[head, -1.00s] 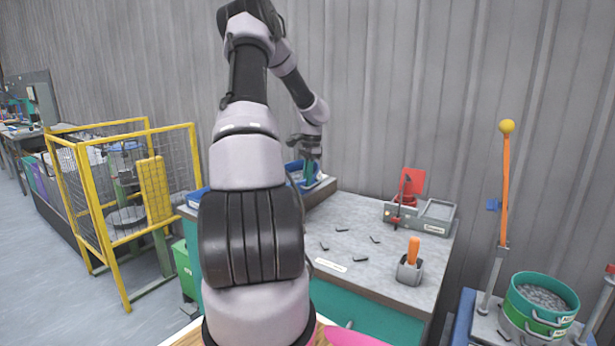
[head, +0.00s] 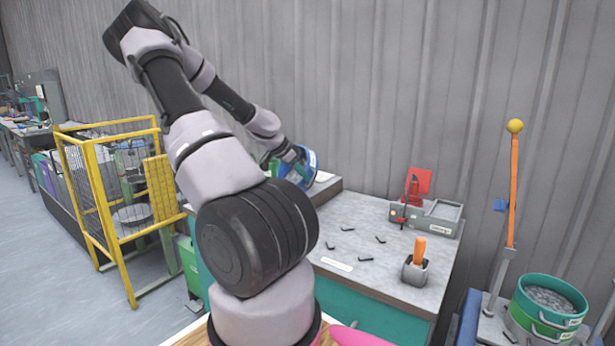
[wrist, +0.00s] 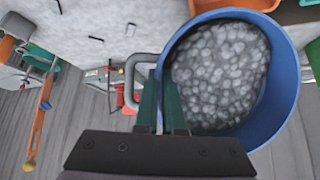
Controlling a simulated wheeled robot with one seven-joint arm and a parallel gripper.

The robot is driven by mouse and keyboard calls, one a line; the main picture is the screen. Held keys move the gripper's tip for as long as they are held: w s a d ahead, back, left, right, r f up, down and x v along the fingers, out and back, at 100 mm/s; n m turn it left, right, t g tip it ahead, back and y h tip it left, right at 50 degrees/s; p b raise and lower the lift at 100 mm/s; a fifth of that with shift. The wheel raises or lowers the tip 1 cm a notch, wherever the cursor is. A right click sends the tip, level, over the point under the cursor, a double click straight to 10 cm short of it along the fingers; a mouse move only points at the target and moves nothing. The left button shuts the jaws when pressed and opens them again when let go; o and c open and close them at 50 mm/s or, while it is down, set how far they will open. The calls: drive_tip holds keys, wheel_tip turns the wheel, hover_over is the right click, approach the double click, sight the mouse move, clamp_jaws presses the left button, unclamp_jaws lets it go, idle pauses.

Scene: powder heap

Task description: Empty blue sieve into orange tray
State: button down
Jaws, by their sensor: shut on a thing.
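The blue sieve (wrist: 283,95) fills the right of the wrist view, with grey lumpy material (wrist: 222,75) still in it. My gripper (wrist: 162,90) is shut on the sieve's left side, by its grey handle (wrist: 139,68); the exact grip is partly hidden. In the head view the sieve (head: 311,160) is raised at the back of the bench and looks tilted, beside my gripper (head: 290,160). An orange piece, perhaps the orange tray (wrist: 290,12), shows past the sieve's rim at the wrist view's top right. My arm hides that area in the head view.
The grey benchtop (head: 385,270) carries several small dark pieces, an orange-handled tool in a holder (head: 414,268) and a red-backed device (head: 417,185). A yellow mesh cage (head: 105,205) stands left. A green drum of grey lumps (head: 548,308) stands right.

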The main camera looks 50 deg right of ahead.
drive_tip(key=shift+w+a+h, duration=0.25)
drive_tip(key=shift+a+h, duration=0.2)
drive_tip(key=shift+h, duration=0.35)
drive_tip(key=shift+w+a+f+g+h, duration=0.3)
drive_tip(key=shift+a+g+h, duration=0.15)
drive_tip(key=shift+a+h, duration=0.55)
drive_tip(key=shift+w+a+f+g+h, duration=0.3)
drive_tip(key=shift+a+g+h, duration=0.3)
drive_tip(key=shift+h, duration=0.75)
drive_tip(key=shift+w+a+f+g+h, duration=0.25)
drive_tip(key=shift+a+f+g+h, duration=0.1)
drive_tip(key=shift+a+h, duration=0.65)
drive_tip(key=shift+h, duration=0.25)
drive_tip(key=shift+w+a+r+g+h, duration=0.15)
drive_tip(key=shift+w+a+g+h, duration=0.1)
drive_tip(key=shift+a+h, duration=0.3)
drive_tip(key=shift+w+a+r+g+h, duration=0.1)
drive_tip(key=shift+w+a+g+h, duration=0.15)
drive_tip(key=shift+a+h, duration=0.25)
idle(0.4)
wheel_tip(320, 180, up, 4)
drive_tip(key=t+y, duration=0.2)
drive_tip(key=y, duration=0.5)
drive_tip(key=t+y, duration=0.3)
drive_tip(key=y, duration=0.5)
drive_tip(key=t+y, duration=0.3)
drive_tip(key=y, duration=0.4)
idle(0.7)
